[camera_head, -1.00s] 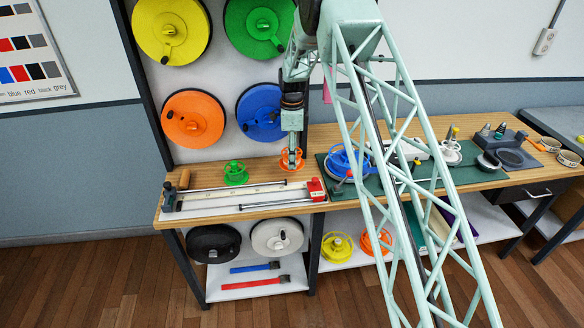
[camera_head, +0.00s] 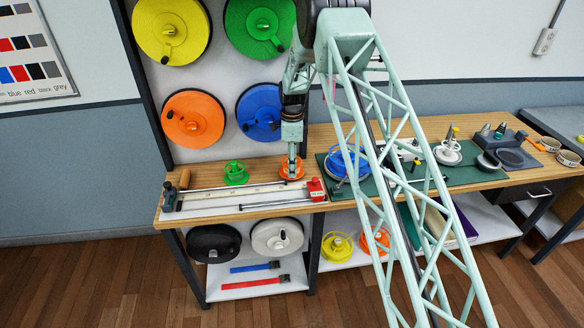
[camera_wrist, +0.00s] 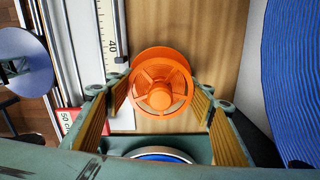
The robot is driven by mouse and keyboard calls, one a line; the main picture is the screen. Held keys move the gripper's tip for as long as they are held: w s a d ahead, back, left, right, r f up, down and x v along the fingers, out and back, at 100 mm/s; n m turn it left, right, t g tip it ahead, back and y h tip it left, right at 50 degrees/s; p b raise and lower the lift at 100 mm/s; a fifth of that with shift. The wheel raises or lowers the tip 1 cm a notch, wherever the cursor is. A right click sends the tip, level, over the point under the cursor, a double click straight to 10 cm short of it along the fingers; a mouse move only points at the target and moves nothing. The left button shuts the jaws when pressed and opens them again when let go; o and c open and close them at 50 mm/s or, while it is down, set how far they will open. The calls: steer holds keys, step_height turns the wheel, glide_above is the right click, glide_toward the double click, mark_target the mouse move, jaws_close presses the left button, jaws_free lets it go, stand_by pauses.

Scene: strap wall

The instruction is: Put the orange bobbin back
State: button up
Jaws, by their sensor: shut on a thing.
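The orange bobbin (camera_head: 291,170) is at the back of the wooden bench, right of a green bobbin (camera_head: 236,173). My gripper (camera_head: 292,157) points straight down over it. In the wrist view the bobbin (camera_wrist: 161,88) sits between the two finger pads of my gripper (camera_wrist: 160,102), which is shut on it. Its spoked end faces the camera, and its underside is hidden. It appears upright and at bench height; I cannot tell whether it touches the bench top. A large orange reel (camera_head: 193,118) hangs on the wall panel behind.
A measuring rail (camera_head: 240,195) with a red end block (camera_head: 316,189) lies along the front edge. A blue spool (camera_head: 345,163) stands on the green mat (camera_head: 462,174) to the right. A blue reel (camera_head: 260,112) hangs close behind my gripper. Another orange spool (camera_head: 376,240) is on the lower shelf.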

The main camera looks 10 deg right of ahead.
steer(key=shift+w+f, duration=0.25)
steer(key=shift+f, duration=0.35)
steer(key=shift+f, duration=0.15)
steer(key=o, duration=0.7)
steer(key=shift+r, duration=6.2)
